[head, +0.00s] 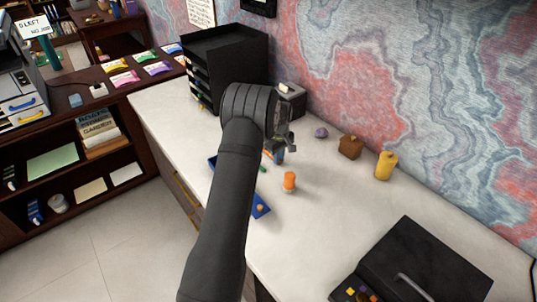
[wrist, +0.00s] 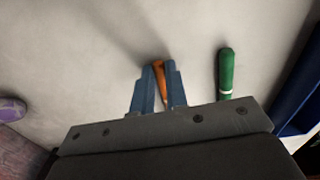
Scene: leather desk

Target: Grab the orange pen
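The orange pen (wrist: 159,72) shows in the wrist view between the two blue fingers of my gripper (wrist: 158,85). The fingers sit close against both of its sides, and its lower part is partly hidden by them. In the head view my gripper (head: 276,152) is low over the white desk, and a small bit of orange (head: 268,154) shows beside it. I cannot tell from these views whether the pen is lifted off the desk.
A green pen (wrist: 226,73) lies right of my gripper in the wrist view, with a blue tray (head: 260,206) beyond. An orange-capped bottle (head: 289,181) stands nearby. A purple lump (head: 321,133), brown bottle (head: 350,147) and yellow bottle (head: 385,166) stand near the wall. A black organizer (head: 228,62) rises behind.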

